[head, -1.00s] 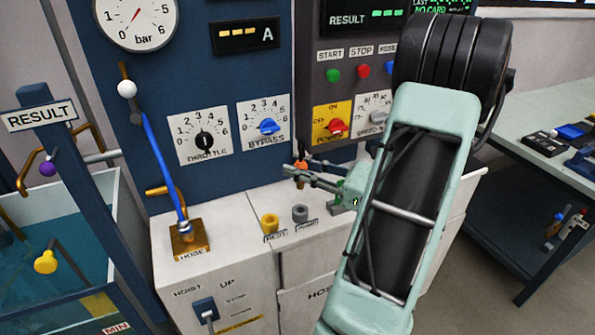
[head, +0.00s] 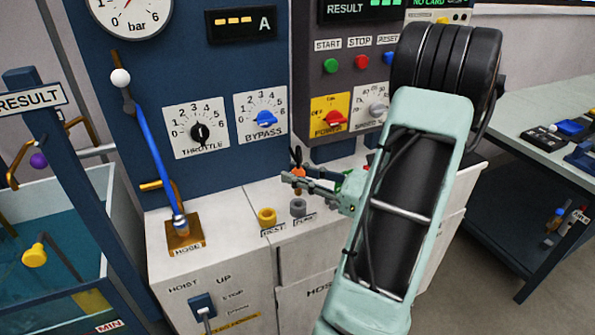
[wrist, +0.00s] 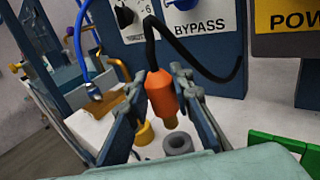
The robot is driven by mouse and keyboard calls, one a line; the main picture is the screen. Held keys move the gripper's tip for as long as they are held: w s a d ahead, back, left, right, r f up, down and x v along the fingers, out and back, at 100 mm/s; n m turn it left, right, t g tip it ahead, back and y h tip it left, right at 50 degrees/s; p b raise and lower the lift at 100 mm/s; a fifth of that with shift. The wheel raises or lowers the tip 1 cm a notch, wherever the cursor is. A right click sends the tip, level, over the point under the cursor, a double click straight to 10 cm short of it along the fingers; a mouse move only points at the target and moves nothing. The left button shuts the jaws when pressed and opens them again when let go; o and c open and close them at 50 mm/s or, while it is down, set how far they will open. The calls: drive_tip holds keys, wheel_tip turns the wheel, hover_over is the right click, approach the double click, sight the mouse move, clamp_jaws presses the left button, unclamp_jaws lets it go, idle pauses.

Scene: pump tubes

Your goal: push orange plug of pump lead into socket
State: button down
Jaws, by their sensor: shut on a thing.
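The orange plug (wrist: 162,96) hangs upright with its narrow tip down, and a black lead rises from its top. My gripper (wrist: 163,100) is shut on the plug, one finger on each side. In the head view the plug (head: 298,173) is small and partly covered by my gripper (head: 301,183). The grey round socket (wrist: 178,143) stands on the white cabinet top just below the plug tip, slightly to its right in the wrist view. The plug tip looks apart from it. The grey socket (head: 298,207) also shows below my gripper in the head view.
A yellow socket (head: 267,216) marked REST stands left of the grey one. A blue hose (head: 152,155) ends in a brass fitting farther left. The blue panel with the throttle and bypass dials (head: 265,119) rises behind. Green blocks (wrist: 285,148) lie at right.

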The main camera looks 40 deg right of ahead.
sight(298, 192)
drive_tip(key=shift+f+b, duration=0.4)
drive_tip(key=shift+f, duration=0.55)
drive_tip(key=shift+f+b, duration=0.9)
drive_tip(key=shift+f, duration=1.05)
idle(1.4)
drive_tip(key=c, duration=1.6)
unclamp_jaws()
drive_tip(key=v, duration=1.2)
drive_tip(key=shift+w, duration=0.1)
